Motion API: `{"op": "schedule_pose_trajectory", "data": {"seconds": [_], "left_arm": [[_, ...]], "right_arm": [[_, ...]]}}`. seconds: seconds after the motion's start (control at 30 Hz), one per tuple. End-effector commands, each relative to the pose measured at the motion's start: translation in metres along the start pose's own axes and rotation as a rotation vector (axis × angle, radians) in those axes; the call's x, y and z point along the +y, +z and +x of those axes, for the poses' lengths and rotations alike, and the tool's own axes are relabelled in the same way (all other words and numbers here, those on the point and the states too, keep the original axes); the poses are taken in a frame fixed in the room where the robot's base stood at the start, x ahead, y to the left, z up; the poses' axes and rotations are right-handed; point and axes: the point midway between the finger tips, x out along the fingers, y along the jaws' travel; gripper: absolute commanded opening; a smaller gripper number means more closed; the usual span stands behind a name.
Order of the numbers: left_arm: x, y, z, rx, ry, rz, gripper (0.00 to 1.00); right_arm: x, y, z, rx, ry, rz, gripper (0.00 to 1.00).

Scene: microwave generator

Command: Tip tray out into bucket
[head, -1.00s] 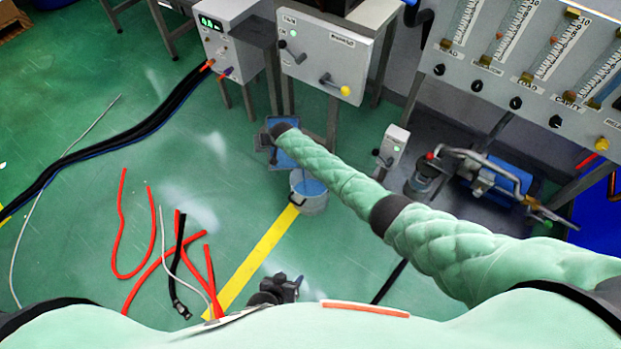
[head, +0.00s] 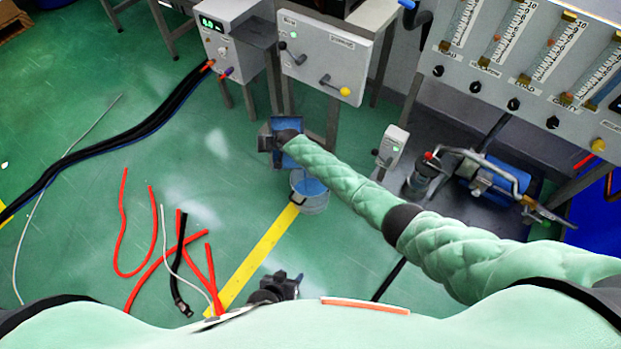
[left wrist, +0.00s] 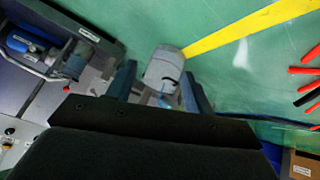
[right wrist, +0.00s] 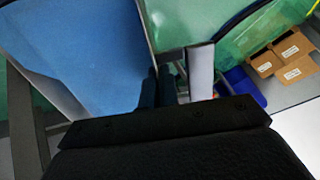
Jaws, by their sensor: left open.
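The blue tray (head: 287,124) is under the table, just behind the bucket in the head view; my right gripper (head: 266,142) is at its edge. In the right wrist view the tray's blue face (right wrist: 75,50) fills the upper left, and my right gripper's fingers (right wrist: 160,85) are close together at its rim, shut on it. The grey bucket (head: 309,192) stands upright on the floor, with blue inside. My left gripper (head: 296,284) is open and empty near my body. The bucket (left wrist: 163,66) shows beyond its fingers (left wrist: 160,90) in the left wrist view.
A grey control box (head: 325,57) with a yellow-knobbed lever is above the tray. A small switch box (head: 392,146) and blue pump (head: 490,178) stand right of the bucket. Red hoses (head: 140,230) lie on the floor at left. Open green floor lies left of the bucket.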

Motion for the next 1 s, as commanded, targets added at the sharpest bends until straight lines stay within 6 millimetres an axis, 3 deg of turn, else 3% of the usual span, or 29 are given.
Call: {"op": "schedule_pose_trajectory", "data": {"seconds": [0.63, 1.0], "left_arm": [[0.004, -0.021, -0.014, -0.012, 0.004, 0.001, 0.52], [0.005, -0.020, -0.015, -0.024, 0.005, 0.001, 0.52]], "right_arm": [[0.000, 0.001, -0.014, 0.062, -0.036, 0.000, 0.00], [0.001, 0.002, -0.020, 0.098, -0.056, 0.000, 0.00]]}}
